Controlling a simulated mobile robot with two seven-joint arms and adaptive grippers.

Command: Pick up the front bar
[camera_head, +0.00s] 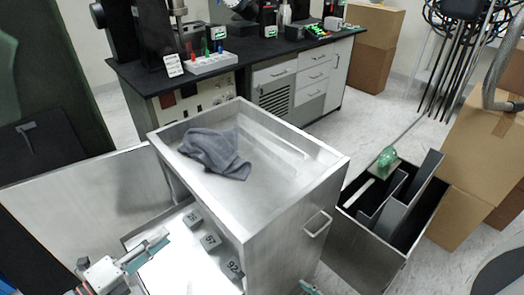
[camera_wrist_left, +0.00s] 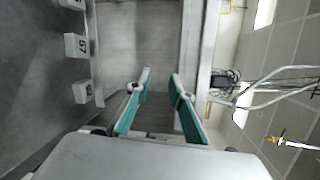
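My left gripper (camera_head: 156,243) is at the lower left in the head view, in front of the open metal cabinet (camera_head: 290,225). Its two teal fingers stand apart with nothing between them in the left wrist view (camera_wrist_left: 160,80). Numbered blocks (camera_head: 210,240) sit inside the cabinet, just right of the gripper; they show at the left in the wrist view (camera_wrist_left: 76,46). A pale upright strip (camera_wrist_left: 192,45) lies beyond the fingers there. I cannot tell whether it is the front bar or a cabinet edge. A teal piece of my right gripper (camera_head: 310,287) barely shows at the bottom edge.
A grey cloth (camera_head: 215,152) lies on the cabinet's tray top. The open door (camera_head: 85,200) spreads left. An open dark bin (camera_head: 365,245) with metal pieces and a green-headed tool stands right. A black-topped bench (camera_head: 250,50) is behind; cardboard boxes (camera_head: 480,150) stand right.

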